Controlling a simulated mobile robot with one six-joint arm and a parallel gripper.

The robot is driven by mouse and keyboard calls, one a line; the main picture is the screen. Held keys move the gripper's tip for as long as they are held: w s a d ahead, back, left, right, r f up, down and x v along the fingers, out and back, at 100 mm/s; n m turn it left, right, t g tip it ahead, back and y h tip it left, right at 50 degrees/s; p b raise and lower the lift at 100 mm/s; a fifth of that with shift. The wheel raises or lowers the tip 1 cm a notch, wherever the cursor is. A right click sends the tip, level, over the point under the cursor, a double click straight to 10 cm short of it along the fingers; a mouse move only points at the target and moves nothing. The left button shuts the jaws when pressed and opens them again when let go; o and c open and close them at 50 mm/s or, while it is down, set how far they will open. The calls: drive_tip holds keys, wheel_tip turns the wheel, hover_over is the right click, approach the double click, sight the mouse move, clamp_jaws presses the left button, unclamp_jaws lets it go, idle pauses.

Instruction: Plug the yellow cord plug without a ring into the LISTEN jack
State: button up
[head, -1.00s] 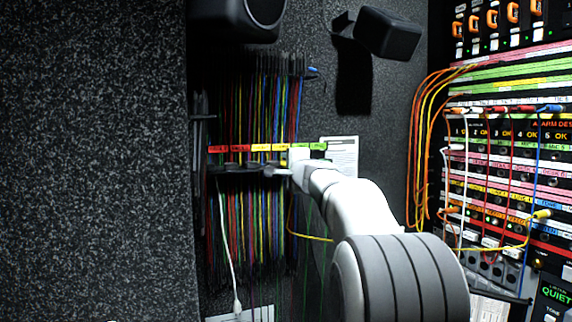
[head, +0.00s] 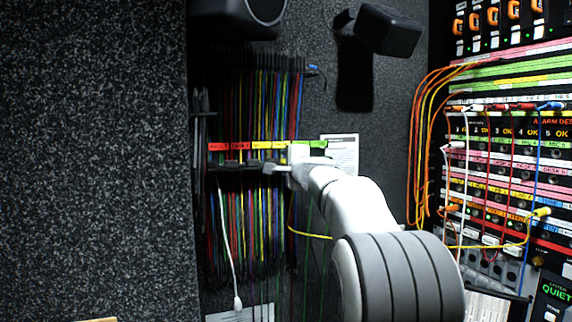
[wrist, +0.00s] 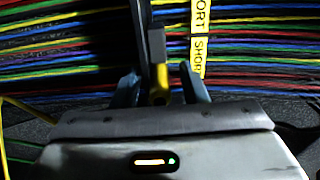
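In the wrist view a yellow plug (wrist: 161,92) stands between the two blue-grey fingers of my gripper (wrist: 162,78). There is a gap on each side of it, so the fingers are around it but apart. In the head view my gripper (head: 272,168) is at the cord rack's label strip, and the plug cannot be made out there. A yellow cord (head: 310,235) runs behind my arm toward the jack panel (head: 500,165).
Many coloured cords hang in the rack (head: 255,225) close around my gripper. A white cord plug (head: 238,303) hangs low. The panel has several cords patched in, including a yellow plug (head: 542,213). Orange cords (head: 418,150) loop at its left. A speaker (head: 388,33) juts from the wall.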

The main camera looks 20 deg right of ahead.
drive_tip(key=shift+c, duration=0.3)
idle(0.5)
drive_tip(key=c, duration=0.3)
drive_tip(key=shift+s+r, duration=0.1)
drive_tip(key=shift+r, duration=0.1)
clamp_jaws()
drive_tip(key=o, duration=1.1)
unclamp_jaws()
drive_tip(key=shift+f, duration=0.2)
drive_tip(key=shift+s+f+b, duration=0.1)
drive_tip(key=shift+s+b, duration=0.15)
drive_tip(key=shift+b, duration=0.15)
drive_tip(key=s+b, duration=0.2)
drive_tip(key=s, duration=0.5)
